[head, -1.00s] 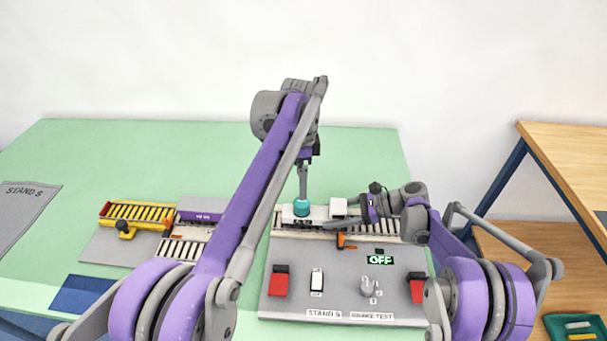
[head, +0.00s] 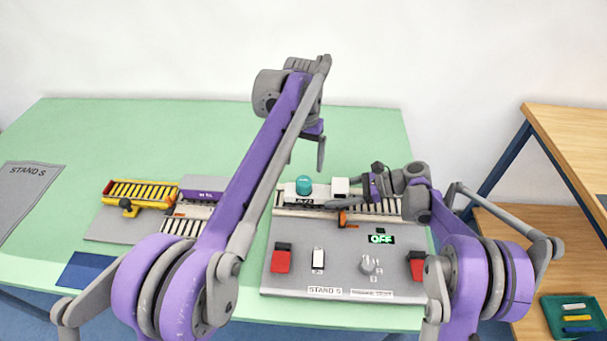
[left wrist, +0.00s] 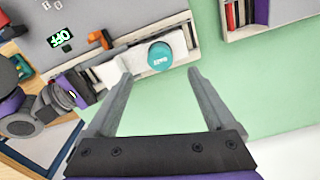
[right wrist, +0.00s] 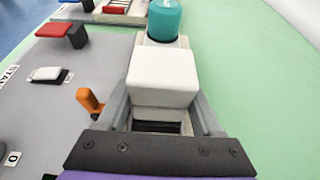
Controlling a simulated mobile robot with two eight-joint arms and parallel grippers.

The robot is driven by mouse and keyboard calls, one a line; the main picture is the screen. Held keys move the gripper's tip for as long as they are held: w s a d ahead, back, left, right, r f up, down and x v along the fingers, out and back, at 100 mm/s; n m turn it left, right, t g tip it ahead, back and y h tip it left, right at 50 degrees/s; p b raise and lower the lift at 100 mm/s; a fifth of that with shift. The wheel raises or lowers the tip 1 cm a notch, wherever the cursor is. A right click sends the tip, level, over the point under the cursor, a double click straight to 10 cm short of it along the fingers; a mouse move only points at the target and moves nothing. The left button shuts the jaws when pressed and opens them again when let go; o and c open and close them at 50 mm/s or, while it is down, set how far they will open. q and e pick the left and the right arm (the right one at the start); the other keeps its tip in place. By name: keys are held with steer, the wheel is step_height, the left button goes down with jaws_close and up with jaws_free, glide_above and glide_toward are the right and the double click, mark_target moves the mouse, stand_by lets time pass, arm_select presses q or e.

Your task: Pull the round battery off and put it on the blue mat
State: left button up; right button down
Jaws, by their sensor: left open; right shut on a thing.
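The round battery is a teal cylinder (head: 304,184) that stands upright on the white locomotive (head: 292,196). In the left wrist view the battery (left wrist: 160,56) shows its round top with white lettering. My left gripper (head: 307,158) is open and empty, above and apart from the battery. In the right wrist view my right gripper (right wrist: 161,100) is shut on the locomotive's white cab block (right wrist: 163,77), with one finger on each side. The battery (right wrist: 164,19) stands beyond that block. The blue mat (head: 86,271) lies at the table's front left and looks empty.
The locomotive stands on a track behind the grey control panel (head: 335,275), whose display (head: 381,239) reads OFF. An orange lever (head: 344,220) sits close to the track. The green table behind is clear.

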mark_target(304, 181)
arm_select(q)
step_height(304, 181, down, 8)
steer(key=shift+f, duration=0.2)
jaws_close()
stand_by(0.6)
steer(key=shift+r, duration=0.15)
stand_by(0.5)
steer(key=shift+r, duration=1)
steer(key=shift+r, duration=2)
arm_select(e)
jaws_free()
